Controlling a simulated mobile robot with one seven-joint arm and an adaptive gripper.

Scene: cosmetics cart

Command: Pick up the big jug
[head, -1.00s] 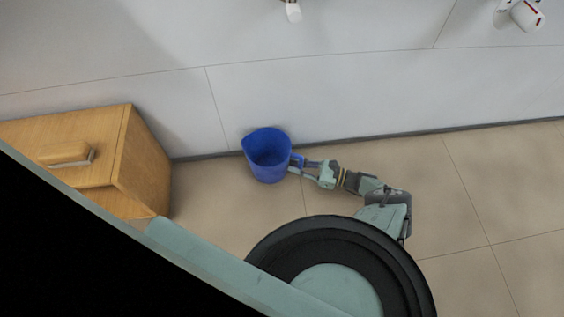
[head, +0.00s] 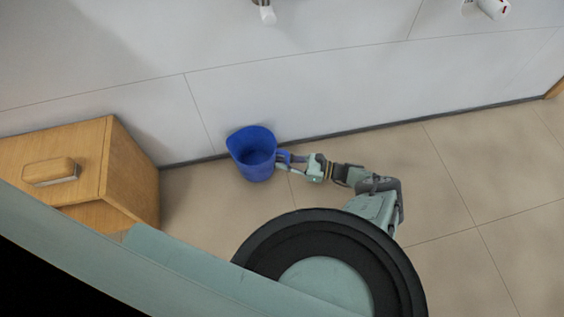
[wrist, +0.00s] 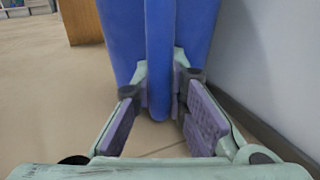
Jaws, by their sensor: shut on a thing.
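The big jug is a blue, open-topped jug (head: 256,163) near the wall in the head view, with its handle toward the right. In the wrist view the jug (wrist: 205,30) fills the upper middle, and its handle (wrist: 159,60) runs down between the fingers. My gripper (head: 282,162) is at the handle side of the jug. In the wrist view my gripper (wrist: 160,88) is shut on the handle, one finger on each side. The jug looks upright. The frames do not clearly show whether its base touches the floor.
A wooden cabinet (head: 130,180) with a light wooden item (head: 50,171) on top stands left of the jug. The pale wall (head: 300,95) is close behind the jug. White fittings (head: 267,14) show on the wall above. The tiled floor (head: 470,180) to the right is clear.

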